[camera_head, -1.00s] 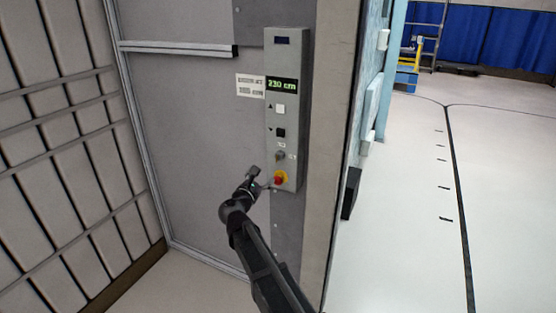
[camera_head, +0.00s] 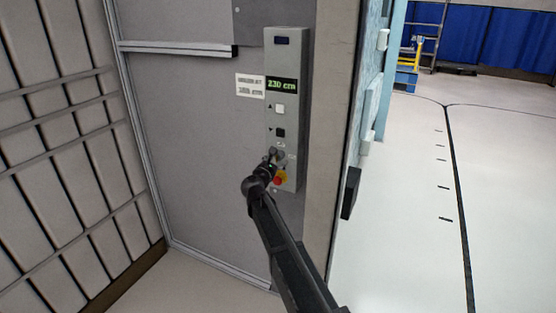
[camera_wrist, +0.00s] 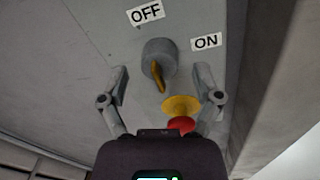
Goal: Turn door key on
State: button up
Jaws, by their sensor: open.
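The key switch (camera_wrist: 158,62) is a grey round knob with a yellow-brown handle (camera_wrist: 158,76) on the grey control panel (camera_head: 286,62). In the wrist view the handle slants from the knob's middle toward the lower edge. An OFF label (camera_wrist: 146,12) is above the knob and an ON label (camera_wrist: 206,41) is to its right. My gripper (camera_wrist: 160,80) is open, with one finger on each side of the knob and a gap beside each. In the head view my gripper (camera_head: 272,158) is in front of the switch and largely hides it.
A red emergency button (camera_wrist: 182,125) on a yellow base (camera_wrist: 181,105) sits just below the switch, close to my right finger. Higher on the panel are a white button (camera_head: 280,109), a black button (camera_head: 280,133) and a lit display (camera_head: 282,85). Open floor (camera_head: 410,200) lies to the right.

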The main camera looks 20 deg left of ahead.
jog(key=shift+w, duration=0.3)
grip_shut()
jog(key=shift+d, duration=0.15)
